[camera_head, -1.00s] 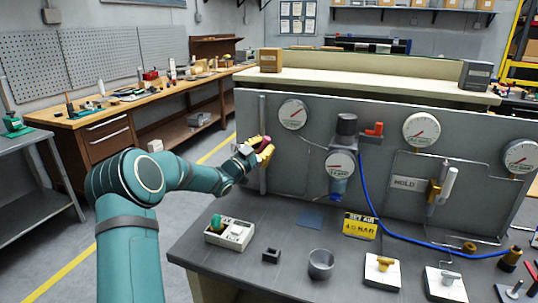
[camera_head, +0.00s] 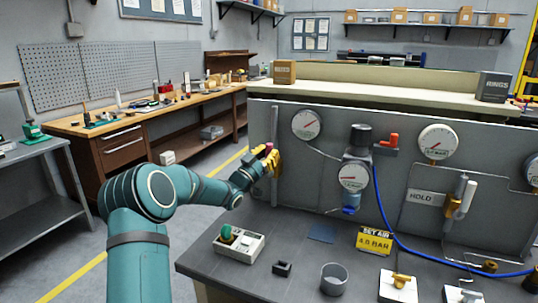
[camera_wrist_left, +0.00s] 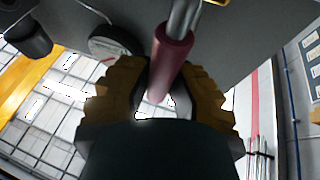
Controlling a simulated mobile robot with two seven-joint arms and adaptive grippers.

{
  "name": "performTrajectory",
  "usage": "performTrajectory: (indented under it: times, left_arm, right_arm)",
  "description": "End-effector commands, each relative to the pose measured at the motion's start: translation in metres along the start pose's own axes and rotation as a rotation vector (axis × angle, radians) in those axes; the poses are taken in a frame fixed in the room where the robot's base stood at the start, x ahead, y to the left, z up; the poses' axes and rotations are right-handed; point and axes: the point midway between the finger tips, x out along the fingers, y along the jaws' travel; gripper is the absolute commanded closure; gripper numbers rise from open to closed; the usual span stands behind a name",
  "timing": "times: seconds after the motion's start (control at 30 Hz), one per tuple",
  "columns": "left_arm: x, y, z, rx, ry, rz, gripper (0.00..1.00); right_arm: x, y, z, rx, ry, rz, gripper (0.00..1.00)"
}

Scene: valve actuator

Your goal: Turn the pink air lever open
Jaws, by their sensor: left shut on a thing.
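The pink air lever (camera_wrist_left: 172,60) shows large in the left wrist view, a pink sleeve on a grey metal rod. My left gripper (camera_wrist_left: 160,95) has its yellow ridged fingers on both sides of the sleeve and is shut on it. In the head view the gripper (camera_head: 273,162) is at the left end of the grey panel, by the vertical grey pipe (camera_head: 275,125). Only a small bit of the pink lever (camera_head: 268,147) shows there, at the fingers; they hide the rest. My right gripper is not in view.
The upright panel (camera_head: 325,190) carries dial gauges (camera_head: 306,124), a regulator with a black knob (camera_head: 361,136), a red lever (camera_head: 387,141) and a blue hose (camera_head: 383,205). On the bench below stand a switch box (camera_head: 240,244), a grey cup (camera_head: 334,279) and a yellow sign (camera_head: 374,240).

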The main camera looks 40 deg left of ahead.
Motion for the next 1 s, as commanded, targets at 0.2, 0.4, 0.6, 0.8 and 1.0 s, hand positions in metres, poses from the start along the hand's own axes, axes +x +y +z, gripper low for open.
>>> performTrajectory:
  times: [0.2, 0.4, 0.6, 0.8, 1.0]
  left_arm:
    - [0.001, 0.0, -0.003, 0.003, 0.004, 0.0, 0.5]
    - [0.001, 0.0, -0.001, 0.002, 0.002, 0.0, 0.48]
    - [-0.004, -0.001, -0.001, 0.003, 0.0, 0.0, 0.48]
    - [-0.034, -0.001, -0.001, 0.002, -0.002, -0.002, 0.48]
    - [-0.076, -0.001, -0.001, 0.004, -0.002, -0.001, 0.48]
  right_arm:
    - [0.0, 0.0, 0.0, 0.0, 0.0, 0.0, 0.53]
    - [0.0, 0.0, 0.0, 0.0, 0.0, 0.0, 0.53]
    - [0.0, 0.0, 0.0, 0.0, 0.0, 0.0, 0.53]
    - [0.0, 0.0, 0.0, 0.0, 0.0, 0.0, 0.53]
    - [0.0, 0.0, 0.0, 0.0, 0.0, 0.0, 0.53]
